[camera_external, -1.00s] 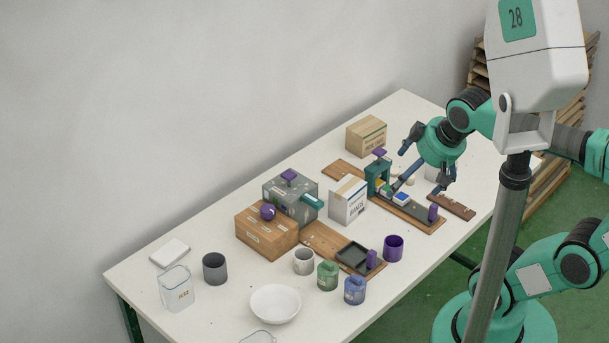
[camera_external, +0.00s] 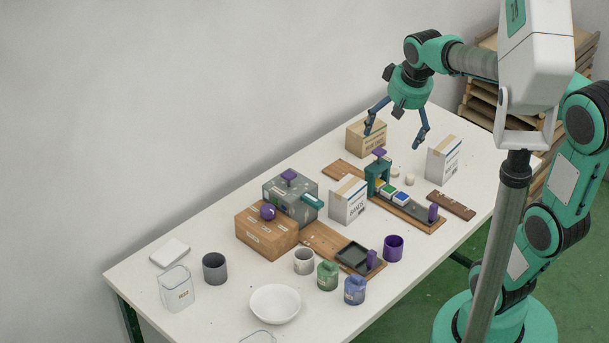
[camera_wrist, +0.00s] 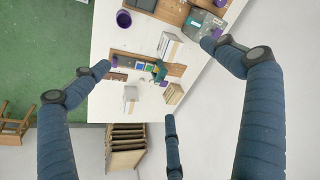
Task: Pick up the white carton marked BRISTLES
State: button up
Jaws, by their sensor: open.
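Two white cartons stand upright on the table. One carton (camera_external: 444,160) is at the far right end, and it shows in the wrist view (camera_wrist: 131,94). The other carton (camera_external: 348,201) is near the middle, beside the grey box, and it shows in the wrist view (camera_wrist: 170,45). Both have dark print on the front, too small to read surely as BRISTLES. My gripper (camera_external: 394,137) is open and empty, raised above the far part of the table, left of the far-right carton and apart from both. Its spread fingers (camera_wrist: 156,56) frame the table in the wrist view.
A brown cardboard box (camera_external: 366,138) stands behind the green press (camera_external: 378,178) and its board. A dark brown strip (camera_external: 451,206) lies in front of the far-right carton. A purple cup (camera_external: 393,248), jars and a white bowl (camera_external: 275,304) stand nearer.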

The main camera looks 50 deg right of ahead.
jog(key=w+d+f+m+g, duration=0.1)
jog(key=w+d+f+m, duration=0.3)
jog(key=w+d, duration=0.6)
jog(key=m+g+y, duration=0.1)
jog(key=m+g, duration=0.2)
jog(key=m, duration=0.5)
send_over(449, 144)
jog(key=f, duration=1.4)
jog(key=f+p, duration=0.1)
jog(key=f, duration=0.6)
jog(key=shift+w+a+f, duration=0.1)
jog(key=shift+a+f, duration=0.05)
jog(key=shift+a, duration=0.2)
jog(key=shift+d+f, duration=0.35)
jog(key=shift+f+b, duration=0.95)
jog(key=shift+f, duration=3.35)
